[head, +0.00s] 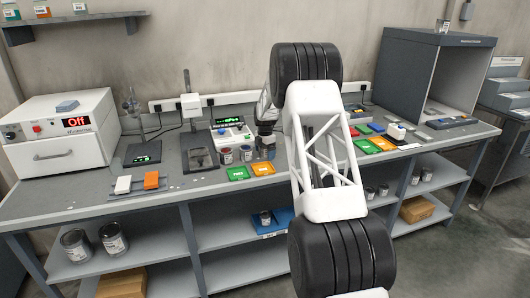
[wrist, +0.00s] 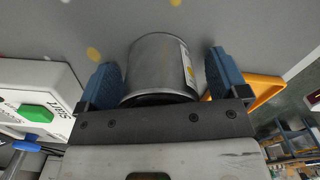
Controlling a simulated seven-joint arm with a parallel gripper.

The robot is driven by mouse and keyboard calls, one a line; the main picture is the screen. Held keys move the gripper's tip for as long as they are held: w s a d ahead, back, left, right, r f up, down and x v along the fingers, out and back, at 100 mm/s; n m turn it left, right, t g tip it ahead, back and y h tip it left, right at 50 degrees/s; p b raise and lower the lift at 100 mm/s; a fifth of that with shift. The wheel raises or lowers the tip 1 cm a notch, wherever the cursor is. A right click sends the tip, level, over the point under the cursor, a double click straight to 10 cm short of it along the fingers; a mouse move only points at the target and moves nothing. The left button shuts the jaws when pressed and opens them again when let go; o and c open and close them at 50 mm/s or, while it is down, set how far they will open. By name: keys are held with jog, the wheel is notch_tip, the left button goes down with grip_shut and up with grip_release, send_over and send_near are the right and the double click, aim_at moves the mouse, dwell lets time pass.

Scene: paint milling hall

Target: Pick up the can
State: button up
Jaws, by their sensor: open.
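A grey metal can (wrist: 160,62) with a white and yellow label is in the wrist view, between the two blue fingers of my gripper (wrist: 163,75). The fingers are spread on either side of it, and a small gap shows beside each. In the head view my gripper (head: 266,140) is low over the bench, partly hidden by my arm. Two small cans, one (head: 225,156) and another (head: 246,153), stand to its left. I cannot tell from the head view which can is between the fingers.
A green tray (head: 238,174) and an orange tray (head: 263,169) lie in front of the gripper. A white device with a green START button (wrist: 38,113) is close on the left in the wrist view. A white oven (head: 62,130) stands at the bench's left end.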

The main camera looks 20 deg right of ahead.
dwell(0.3)
jog(key=c, duration=1.1)
jog(key=shift+r, duration=0.15)
jog(key=shift+o, duration=0.2)
jog(key=shift+r, duration=1.75)
jog(key=s+a, duration=0.1)
jog(key=s, duration=0.4)
jog(key=s+r, duration=0.1)
jog(key=s, duration=0.4)
jog(key=s+a, duration=0.1)
jog(key=s, duration=0.4)
jog(key=shift+s+a+r, duration=0.15)
jog(key=shift+s+a, duration=0.2)
jog(key=shift+s, duration=0.05)
jog(key=shift+w, duration=0.1)
